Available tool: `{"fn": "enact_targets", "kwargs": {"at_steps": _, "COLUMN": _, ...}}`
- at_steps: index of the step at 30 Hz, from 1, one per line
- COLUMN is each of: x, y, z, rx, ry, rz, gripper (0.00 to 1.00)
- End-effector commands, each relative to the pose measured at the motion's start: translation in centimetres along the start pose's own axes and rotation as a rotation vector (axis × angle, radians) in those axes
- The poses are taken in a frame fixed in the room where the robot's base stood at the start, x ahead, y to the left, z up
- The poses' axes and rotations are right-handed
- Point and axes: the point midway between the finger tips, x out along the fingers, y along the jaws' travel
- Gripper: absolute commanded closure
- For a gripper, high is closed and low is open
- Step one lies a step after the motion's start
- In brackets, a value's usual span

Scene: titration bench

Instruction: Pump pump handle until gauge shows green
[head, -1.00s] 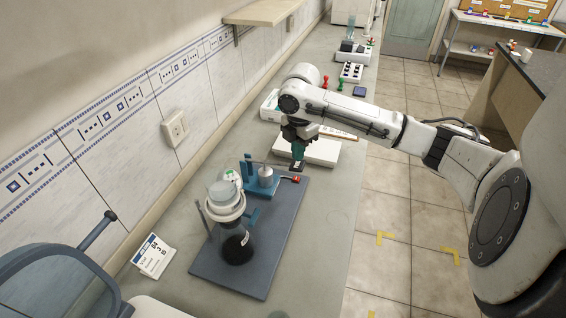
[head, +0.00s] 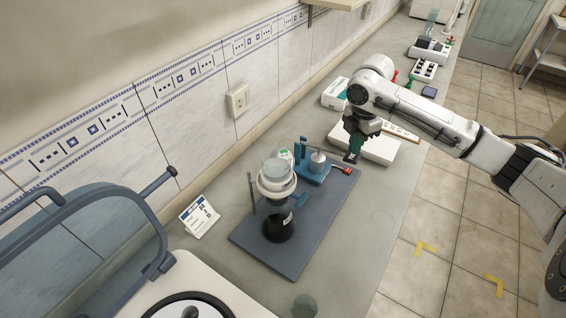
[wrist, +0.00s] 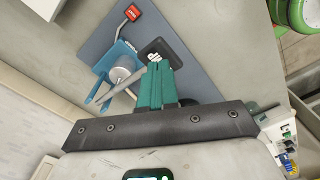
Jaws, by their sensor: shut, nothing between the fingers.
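The pump (head: 316,170) is a blue frame with a silver cylinder on a dark grey board (head: 296,232). It also shows in the wrist view (wrist: 117,66). Its metal lever ends in a black pump handle (wrist: 160,53) with white lettering. My gripper (head: 354,150) has green fingers, shut and empty. They point down at the black handle and overlap it in the wrist view (wrist: 155,88); contact cannot be told. A small round dial with green on it, likely the gauge (head: 286,155), sits behind the flask top; its reading is too small to tell.
A glass flask with dark contents (head: 279,226) and a white collar stands on the board. A red-tipped lever (head: 346,170) lies beside the pump. A white card (head: 199,215) stands left, and a white flat device (head: 366,143) lies behind my gripper.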

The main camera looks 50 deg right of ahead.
Motion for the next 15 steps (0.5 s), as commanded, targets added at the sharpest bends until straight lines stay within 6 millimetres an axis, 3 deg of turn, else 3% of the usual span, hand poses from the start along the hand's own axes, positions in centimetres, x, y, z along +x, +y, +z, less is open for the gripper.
{"fn": "enact_targets", "kwargs": {"at_steps": 15, "x": 3.6, "y": 0.0, "z": -0.1, "rx": 0.000, "ry": 0.001, "rz": 0.000, "gripper": 1.00}}
